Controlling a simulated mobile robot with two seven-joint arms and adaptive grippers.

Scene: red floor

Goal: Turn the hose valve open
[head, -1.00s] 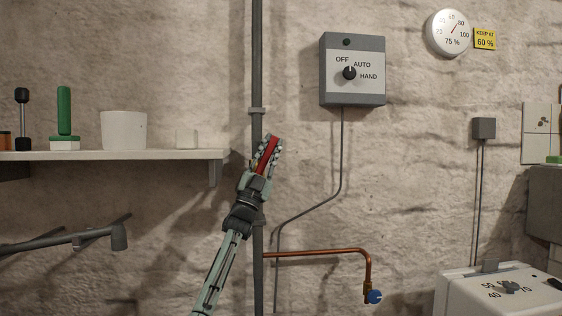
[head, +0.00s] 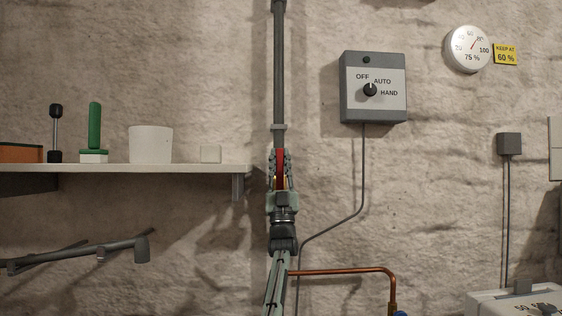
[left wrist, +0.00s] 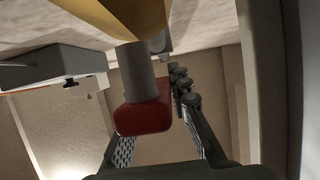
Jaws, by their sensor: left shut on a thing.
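The hose valve's red lever (head: 280,166) stands nearly upright, in line with the grey vertical pipe (head: 279,70) on the wall. My left gripper (head: 280,156) is shut on the lever, with a dark finger on each side of it. In the left wrist view the lever's red grip (left wrist: 143,116) shows between the fingers, on a grey stem (left wrist: 134,72) below a brass-coloured body (left wrist: 112,14). In the head view my gripper hides most of the valve body. My right gripper is in neither view.
A shelf (head: 130,168) with a white pot (head: 150,145) and a green-handled tool (head: 94,127) ends just left of my gripper. A copper pipe (head: 345,271) runs right below it. A switch box (head: 373,87) hangs upper right.

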